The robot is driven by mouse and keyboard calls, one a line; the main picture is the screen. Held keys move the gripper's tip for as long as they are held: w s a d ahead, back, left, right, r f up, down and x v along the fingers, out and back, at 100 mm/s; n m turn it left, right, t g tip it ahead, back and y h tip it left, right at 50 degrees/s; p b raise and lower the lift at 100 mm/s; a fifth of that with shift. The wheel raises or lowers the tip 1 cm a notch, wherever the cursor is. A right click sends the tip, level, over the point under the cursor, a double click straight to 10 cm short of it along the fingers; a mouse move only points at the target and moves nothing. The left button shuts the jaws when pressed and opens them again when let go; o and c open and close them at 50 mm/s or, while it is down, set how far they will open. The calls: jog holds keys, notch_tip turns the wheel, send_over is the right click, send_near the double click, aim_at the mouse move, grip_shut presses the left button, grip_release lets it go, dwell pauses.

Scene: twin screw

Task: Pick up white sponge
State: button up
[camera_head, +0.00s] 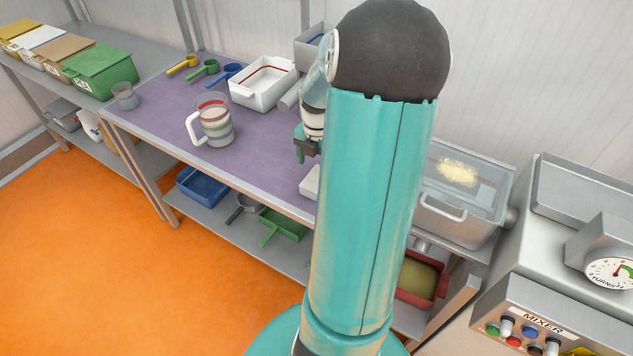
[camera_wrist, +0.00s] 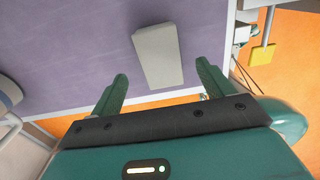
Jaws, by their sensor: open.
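The white sponge (camera_wrist: 157,56) is a pale rectangular block lying flat on the purple table top (camera_wrist: 60,60). In the wrist view it is at the upper middle, ahead of the fingertips and roughly between their lines. In the head view the sponge (camera_head: 310,182) shows near the table's front edge, partly hidden behind my arm. My gripper (camera_wrist: 161,84) is open and empty, its two green fingers apart and not visibly touching the sponge. In the head view my gripper (camera_head: 306,148) is above the table and mostly hidden by my arm.
A striped measuring jug (camera_head: 213,122), a clear cup (camera_head: 124,97), a white tray (camera_head: 262,85) and coloured scoops (camera_head: 205,70) stand on the table. A clear container (camera_head: 455,190) and the mixer (camera_head: 560,270) are to the right. The table's middle is clear.

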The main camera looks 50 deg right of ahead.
aim_at(317, 178)
jog(key=shift+w+f, duration=0.1)
jog(key=shift+f, duration=0.6)
jog(key=f, duration=0.5)
jog(key=shift+a, duration=0.2)
jog(key=shift+r, duration=0.1)
jog(key=c, duration=1)
jog(key=shift+c, duration=0.3)
jog(key=shift+r, duration=0.55)
jog(key=r, duration=0.2)
jog(key=shift+s+r, duration=0.3)
jog(key=s+a+r, duration=0.8)
jog(key=s+r, duration=0.1)
jog(key=s, duration=0.1)
jog(key=shift+s+a+r, duration=0.15)
jog(key=shift+s+a, duration=0.15)
jog(key=shift+s, duration=0.1)
